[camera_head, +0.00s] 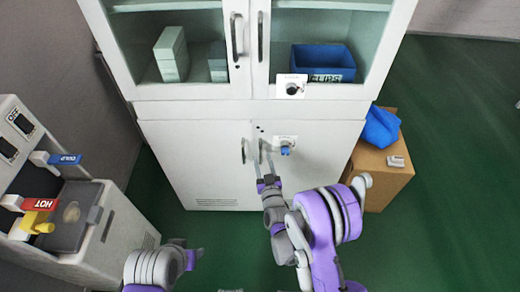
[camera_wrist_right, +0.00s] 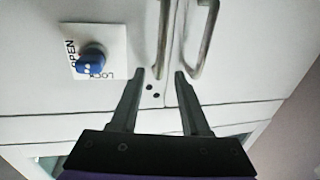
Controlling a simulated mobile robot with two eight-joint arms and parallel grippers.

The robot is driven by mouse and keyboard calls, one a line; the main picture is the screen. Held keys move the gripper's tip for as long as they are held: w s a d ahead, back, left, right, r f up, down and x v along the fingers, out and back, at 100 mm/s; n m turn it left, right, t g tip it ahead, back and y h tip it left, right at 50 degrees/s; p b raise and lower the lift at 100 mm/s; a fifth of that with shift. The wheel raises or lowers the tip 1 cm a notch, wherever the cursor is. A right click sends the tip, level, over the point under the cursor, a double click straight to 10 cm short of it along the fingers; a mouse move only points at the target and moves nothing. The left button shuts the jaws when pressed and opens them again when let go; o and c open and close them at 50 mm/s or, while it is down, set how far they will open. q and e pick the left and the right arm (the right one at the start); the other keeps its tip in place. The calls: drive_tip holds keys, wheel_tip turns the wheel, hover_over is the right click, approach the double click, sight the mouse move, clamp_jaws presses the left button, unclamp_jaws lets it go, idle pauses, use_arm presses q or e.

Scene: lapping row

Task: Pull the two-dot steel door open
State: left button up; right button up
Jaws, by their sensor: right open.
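The two-dot steel door (camera_head: 312,168) is the lower right door of the white cabinet and looks shut. Its two dark dots (camera_wrist_right: 152,91) sit by its inner edge, near the bar handle (camera_wrist_right: 163,38). A blue knob (camera_wrist_right: 91,58) on a white plate marked OPEN and LOCK is on the same door; the knob also shows in the head view (camera_head: 285,150). My right gripper (camera_wrist_right: 160,73) is open, with its fingertips on either side of one end of this handle; I cannot tell whether they touch it.
The neighbouring lower door (camera_head: 195,165) has its own handle (camera_wrist_right: 203,38) close beside. Above are glass-fronted shelves with a blue bin (camera_head: 322,64). A cardboard box (camera_head: 385,178) with a blue object stands right, a dispenser (camera_head: 100,240) left. Green floor is open at far right.

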sight(260, 152)
drive_tip(key=w, duration=0.2)
drive_tip(key=w+a, duration=0.1)
drive_tip(key=w, duration=0.2)
drive_tip(key=shift+w, duration=0.1)
clamp_jaws()
idle(1.3)
